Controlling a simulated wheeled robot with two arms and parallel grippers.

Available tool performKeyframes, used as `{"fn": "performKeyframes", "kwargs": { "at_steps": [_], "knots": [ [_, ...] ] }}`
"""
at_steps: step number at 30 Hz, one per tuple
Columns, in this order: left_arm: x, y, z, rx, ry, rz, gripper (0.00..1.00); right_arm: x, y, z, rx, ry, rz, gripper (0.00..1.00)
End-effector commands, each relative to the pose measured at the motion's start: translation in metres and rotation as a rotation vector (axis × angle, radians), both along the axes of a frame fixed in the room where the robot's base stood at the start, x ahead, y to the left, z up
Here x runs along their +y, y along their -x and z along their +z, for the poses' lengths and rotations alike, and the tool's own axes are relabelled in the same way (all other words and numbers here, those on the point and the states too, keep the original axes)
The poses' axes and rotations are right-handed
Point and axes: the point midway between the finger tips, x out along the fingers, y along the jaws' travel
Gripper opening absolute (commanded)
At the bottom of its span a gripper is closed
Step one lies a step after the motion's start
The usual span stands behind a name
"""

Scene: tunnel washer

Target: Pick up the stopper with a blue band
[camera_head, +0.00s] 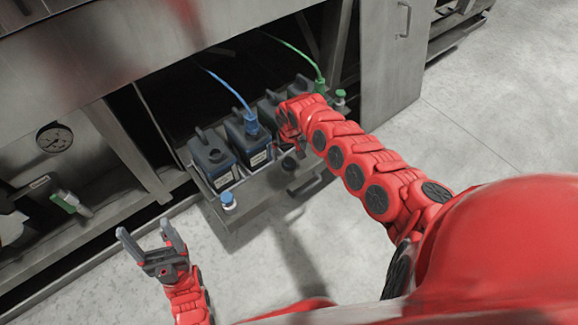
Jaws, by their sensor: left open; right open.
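A small stopper with a blue band (228,201) stands at the front left corner of the metal tray (233,212), in front of a dark canister. My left gripper (146,229) is open and empty, over the floor to the left of this stopper and apart from it. My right gripper (288,158) is at the front of the canisters, to the right of the blue-banded stopper. Its fingers are small and mostly hidden by my own red arm, so any contact there is unclear.
Several dark canisters (213,158) stand in the tray. A blue hose (227,87) and a green hose (293,48) run to caps. A green-banded stopper (340,97) is at the tray's right end. The steel cabinet (390,70) surrounds the opening. The floor (480,130) at right is clear.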

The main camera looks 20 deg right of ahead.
Motion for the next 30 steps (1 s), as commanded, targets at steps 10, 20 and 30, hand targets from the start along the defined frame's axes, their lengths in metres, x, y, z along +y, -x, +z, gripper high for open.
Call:
{"fn": "performKeyframes", "kwargs": {
  "at_steps": [10,20,30],
  "knots": [
    [0.000,0.000,-0.032,0.000,0.000,0.000,0.75,0.000,0.000,-0.051,0.002,-0.001,0.000,1.00],
    [0.000,0.000,-0.030,0.000,0.000,0.000,0.75,-0.001,0.000,-0.049,0.001,-0.001,-0.001,0.82],
    [0.000,0.000,-0.030,0.000,0.000,0.000,0.75,-0.001,0.000,-0.049,0.001,0.000,-0.001,0.21]
  ]
}}
